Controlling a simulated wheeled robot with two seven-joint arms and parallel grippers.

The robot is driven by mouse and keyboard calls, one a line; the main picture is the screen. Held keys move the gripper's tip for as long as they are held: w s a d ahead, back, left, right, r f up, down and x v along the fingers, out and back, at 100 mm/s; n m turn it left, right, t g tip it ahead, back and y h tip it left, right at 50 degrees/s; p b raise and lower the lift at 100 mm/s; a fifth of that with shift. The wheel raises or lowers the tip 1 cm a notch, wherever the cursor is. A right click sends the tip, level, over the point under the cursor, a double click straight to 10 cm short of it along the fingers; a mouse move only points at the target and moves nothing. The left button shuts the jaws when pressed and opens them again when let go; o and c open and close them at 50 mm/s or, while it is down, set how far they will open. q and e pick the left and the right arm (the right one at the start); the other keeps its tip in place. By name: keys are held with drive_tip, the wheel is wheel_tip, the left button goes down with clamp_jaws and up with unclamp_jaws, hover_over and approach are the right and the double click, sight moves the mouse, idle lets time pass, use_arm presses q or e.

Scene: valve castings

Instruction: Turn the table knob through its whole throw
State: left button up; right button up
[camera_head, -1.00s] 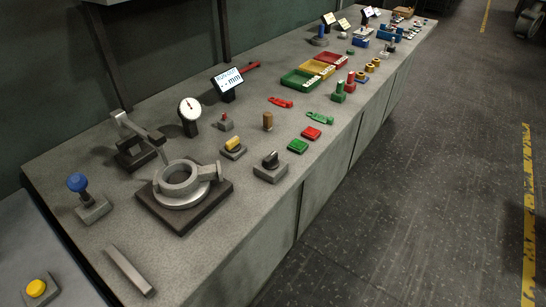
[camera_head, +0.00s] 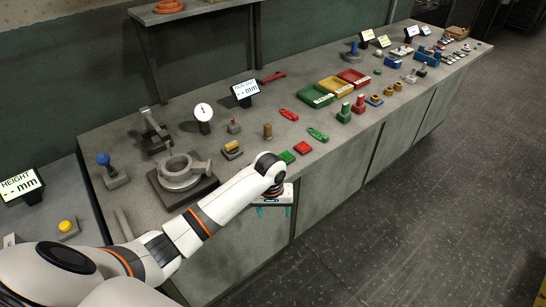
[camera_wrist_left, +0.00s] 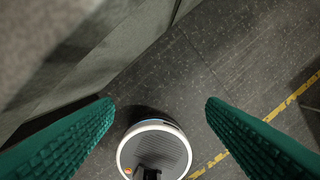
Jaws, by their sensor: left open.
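The black knob on its grey block, seen in the earlier head view, is hidden now behind my left wrist. My left gripper (camera_head: 274,211) hangs fingers-down in front of the bench's front face, below the top edge. It is open and empty. In the left wrist view its two teal fingers (camera_wrist_left: 160,102) are wide apart, with only floor and a round grey part, apparently my base, showing between them. My right gripper is not in view.
On the bench (camera_head: 330,160), a ring-shaped casting (camera_head: 182,172) sits left of my arm. Coloured trays (camera_head: 316,96) stand farther right. The floor (camera_head: 400,230) beside the bench is clear.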

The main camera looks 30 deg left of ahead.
use_arm(q)
drive_tip(key=w+a+r+n, duration=0.1)
drive_tip(key=w+a+r, duration=0.1)
drive_tip(key=w+a+r+n, duration=0.1)
drive_tip(key=w+a+r, duration=0.1)
drive_tip(key=r, duration=0.1)
drive_tip(key=w+a+r+n, duration=0.1)
drive_tip(key=w+a+r, duration=0.1)
drive_tip(key=shift+a+r+n+g, duration=0.15)
drive_tip(key=shift+r+n+g, duration=0.15)
drive_tip(key=shift+r, duration=0.05)
drive_tip(key=w+a+r+n, duration=0.4)
drive_tip(key=a+r, duration=0.2)
drive_tip(key=r, duration=0.4)
wheel_tip(320, 180, down, 11)
drive_tip(key=p, duration=0.2)
drive_tip(key=shift+s+r+p, duration=0.1)
drive_tip(key=shift+p, duration=0.3)
drive_tip(key=shift+f, duration=0.6)
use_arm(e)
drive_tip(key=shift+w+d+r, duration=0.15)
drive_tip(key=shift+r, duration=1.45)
use_arm(q)
drive_tip(key=c, duration=1)
